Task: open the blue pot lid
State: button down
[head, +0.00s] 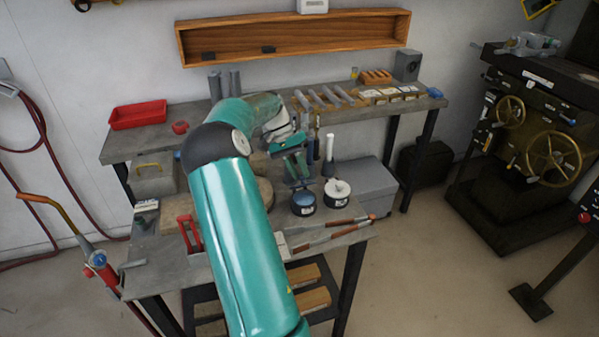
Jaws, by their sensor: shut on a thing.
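The blue pot (303,209) is a small dark round pot on the near workbench, just right of my arm. Its blue lid (304,198) lies on top and looks level. My gripper (299,184) points down right at the lid, its dark fingers closed at the lid's far upper side. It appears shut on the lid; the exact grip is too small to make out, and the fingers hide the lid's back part. I see no clear gap between lid and pot.
A similar dark pot with a white top (337,188) stands close on the right. Long-handled tools (328,232) lie in front. A grey box (361,188) stands behind to the right. A red handle-like tool (190,235) is left of my arm.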

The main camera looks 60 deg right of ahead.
dwell(0.4)
jog(key=c, duration=1.2)
grip_release()
jog(key=shift+c, duration=0.2)
jog(key=shift+w+r, duration=0.1)
jog(key=v, duration=1.3)
jog(key=shift+w+r, duration=0.2)
jog(key=shift+d, duration=0.1)
